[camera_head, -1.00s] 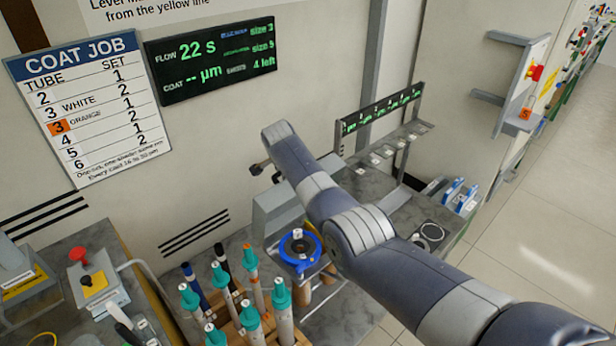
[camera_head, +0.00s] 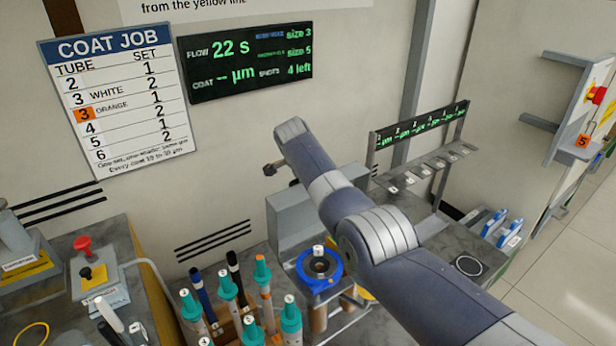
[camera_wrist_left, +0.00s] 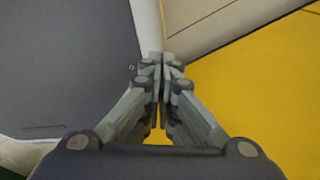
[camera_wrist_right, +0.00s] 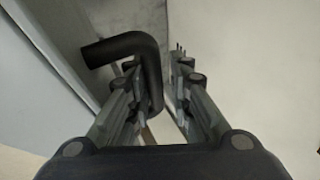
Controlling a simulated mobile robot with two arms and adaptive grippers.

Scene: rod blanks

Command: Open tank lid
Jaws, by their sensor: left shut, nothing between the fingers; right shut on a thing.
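In the right wrist view my right gripper (camera_wrist_right: 162,85) is shut on a black bent bar (camera_wrist_right: 118,46), which looks like a handle. The bar's bend shows above the left finger. I cannot tell from the views whether it belongs to the tank lid. In the head view my right arm reaches over the bench to the wall side, and its fingers cannot be made out. A grey box (camera_head: 300,222) stands behind the arm, partly hidden by it. My left gripper (camera_wrist_left: 160,72) is shut and empty above a dark grey surface and a yellow area; the head view does not show it.
A blue ring fixture (camera_head: 318,288) stands in front of the grey box. Several teal-capped tubes (camera_head: 291,315) stand in a rack to its left. A red-button box (camera_head: 100,275) is further left. A sample rack (camera_head: 425,165) stands at right. Clear floor lies far right.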

